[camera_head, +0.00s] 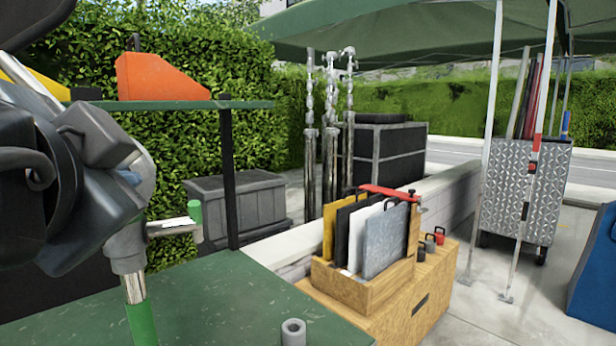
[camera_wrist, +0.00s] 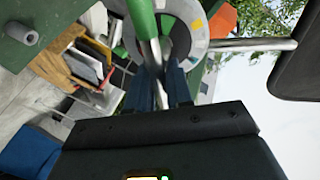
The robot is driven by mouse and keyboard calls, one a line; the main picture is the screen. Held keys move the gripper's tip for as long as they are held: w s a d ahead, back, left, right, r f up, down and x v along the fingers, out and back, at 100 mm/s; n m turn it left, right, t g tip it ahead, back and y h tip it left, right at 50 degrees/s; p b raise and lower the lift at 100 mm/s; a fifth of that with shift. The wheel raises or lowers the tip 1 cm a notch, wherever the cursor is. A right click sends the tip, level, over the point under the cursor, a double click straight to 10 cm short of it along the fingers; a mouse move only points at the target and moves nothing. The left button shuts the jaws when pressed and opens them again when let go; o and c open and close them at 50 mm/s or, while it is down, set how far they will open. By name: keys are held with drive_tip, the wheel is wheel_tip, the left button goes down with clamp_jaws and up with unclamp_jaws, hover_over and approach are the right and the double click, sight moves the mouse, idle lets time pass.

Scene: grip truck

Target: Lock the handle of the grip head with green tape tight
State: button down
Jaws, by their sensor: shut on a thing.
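The grip head (camera_head: 126,252) sits on a silver post with green tape (camera_head: 141,322) at the left in the head view. Its handle (camera_head: 172,227) points right and has a green end. In the wrist view, the round grey grip head (camera_wrist: 196,18) is just beyond my gripper (camera_wrist: 163,75). The blue-grey fingers are shut on a silver bar that leads to a green section (camera_wrist: 141,18); this appears to be the handle. The exact contact is partly hidden. My dark wrist blocks the upper left of the head view.
A green table (camera_head: 215,310) lies below, with a small grey cylinder (camera_head: 293,332) near its edge. A shelf with an orange wedge (camera_head: 155,78) is behind. A wooden crate (camera_head: 365,287) with colored boards stands right. A silver rod (camera_wrist: 252,44) extends right of the grip head.

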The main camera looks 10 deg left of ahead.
drive_tip(key=m+b, duration=0.1)
drive_tip(key=m, duration=0.1)
drive_tip(key=f+m+g+b, duration=0.1)
drive_tip(key=m, duration=0.1)
drive_tip(key=shift+y, duration=0.3)
idle(0.3)
drive_tip(key=c, duration=1.1)
unclamp_jaws()
drive_tip(key=shift+d, duration=0.1)
